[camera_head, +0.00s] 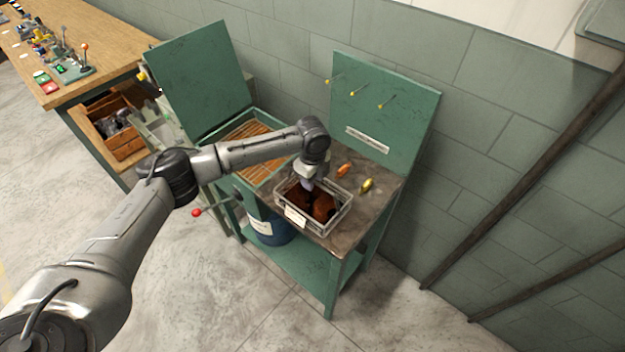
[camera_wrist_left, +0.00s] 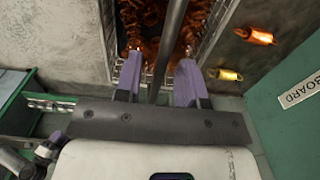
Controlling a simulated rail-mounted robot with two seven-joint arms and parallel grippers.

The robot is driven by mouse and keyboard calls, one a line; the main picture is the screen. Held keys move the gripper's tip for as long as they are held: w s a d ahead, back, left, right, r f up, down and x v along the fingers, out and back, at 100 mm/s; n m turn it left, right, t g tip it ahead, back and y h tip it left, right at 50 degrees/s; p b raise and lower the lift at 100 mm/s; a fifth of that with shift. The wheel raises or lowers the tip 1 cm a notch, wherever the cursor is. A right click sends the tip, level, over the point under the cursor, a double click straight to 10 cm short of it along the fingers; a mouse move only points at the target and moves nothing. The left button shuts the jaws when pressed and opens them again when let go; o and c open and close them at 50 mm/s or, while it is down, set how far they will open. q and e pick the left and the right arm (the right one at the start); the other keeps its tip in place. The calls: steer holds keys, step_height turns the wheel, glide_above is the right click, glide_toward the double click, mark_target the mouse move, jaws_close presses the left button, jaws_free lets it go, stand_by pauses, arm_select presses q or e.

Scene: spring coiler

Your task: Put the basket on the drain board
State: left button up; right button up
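The basket (camera_head: 338,219) is a grey metal box with a pale label, filled with rust-brown coils. It stands on the dark top of the right-hand green bench. My left gripper (camera_head: 308,186) is above and partly inside the basket's opening, hiding some of it. In the left wrist view its two purple fingers (camera_wrist_left: 160,82) are apart, with a dark bar (camera_wrist_left: 170,45) running between them, seemingly the basket's handle; I cannot tell whether they touch it. The slatted wooden board (camera_head: 246,143), seemingly the drain board, lies in the green tub left of the basket, partly hidden by my arm.
An orange coil (camera_head: 344,170) and a yellow coil (camera_head: 367,185) lie behind the basket. A green upright panel (camera_head: 385,115) with small pegged items stands at the back. A raised green lid (camera_head: 200,78) stands behind the tub. A blue drum (camera_head: 272,232) is below.

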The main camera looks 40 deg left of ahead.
arm_select(q)
step_height(320, 180, up, 11)
steer(key=s+d+f+n+t+h, duration=0.2)
steer(key=s+d+f+n, duration=0.1)
steer(key=s+d+f, duration=1.35)
steer(key=s+a+f+n+t+y, duration=0.1)
steer(key=s+n, duration=1.1)
steer(key=s, duration=0.7)
steer(key=shift+s+a+f+n+t+y+p, duration=0.2)
steer(key=shift+a+f+n+t+y+p, duration=0.1)
steer(key=shift+f+n+y+p, duration=0.1)
